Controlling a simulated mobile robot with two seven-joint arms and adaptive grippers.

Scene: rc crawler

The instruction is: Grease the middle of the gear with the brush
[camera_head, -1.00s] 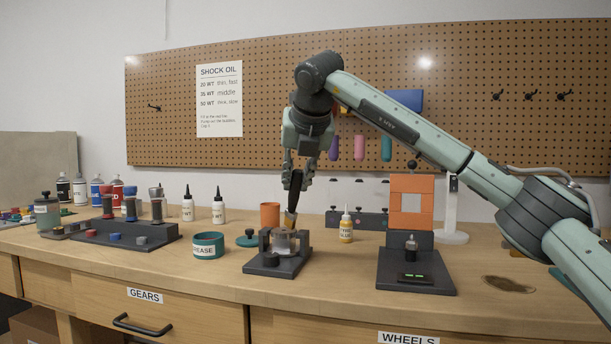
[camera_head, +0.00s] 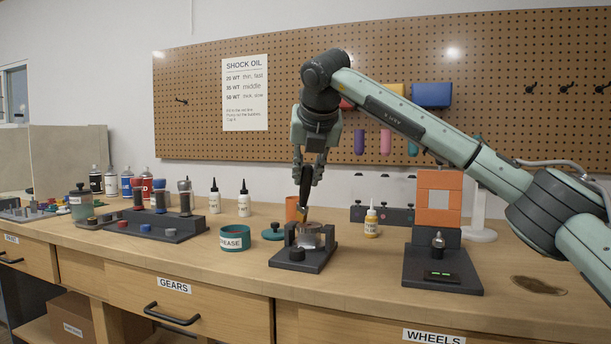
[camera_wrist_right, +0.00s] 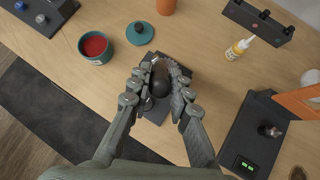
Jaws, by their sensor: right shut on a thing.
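The brush (camera_head: 307,184) has a dark handle and a tan bristle end pointing down. My right gripper (camera_head: 306,170) is shut on its handle; in the right wrist view the gripper (camera_wrist_right: 157,90) surrounds the dark handle (camera_wrist_right: 159,80). The silvery gear (camera_head: 310,236) sits in a dark holder (camera_head: 300,262) on the bench. The bristle end is right at the gear's upper left in the head view; I cannot tell whether it touches. The open teal grease tub (camera_head: 234,239) stands left of the holder. My left gripper is not in view.
The teal lid (camera_head: 273,232) lies between tub and holder. A dark stand with an orange frame (camera_head: 439,205) is at right. A rack (camera_head: 150,226) is at left.

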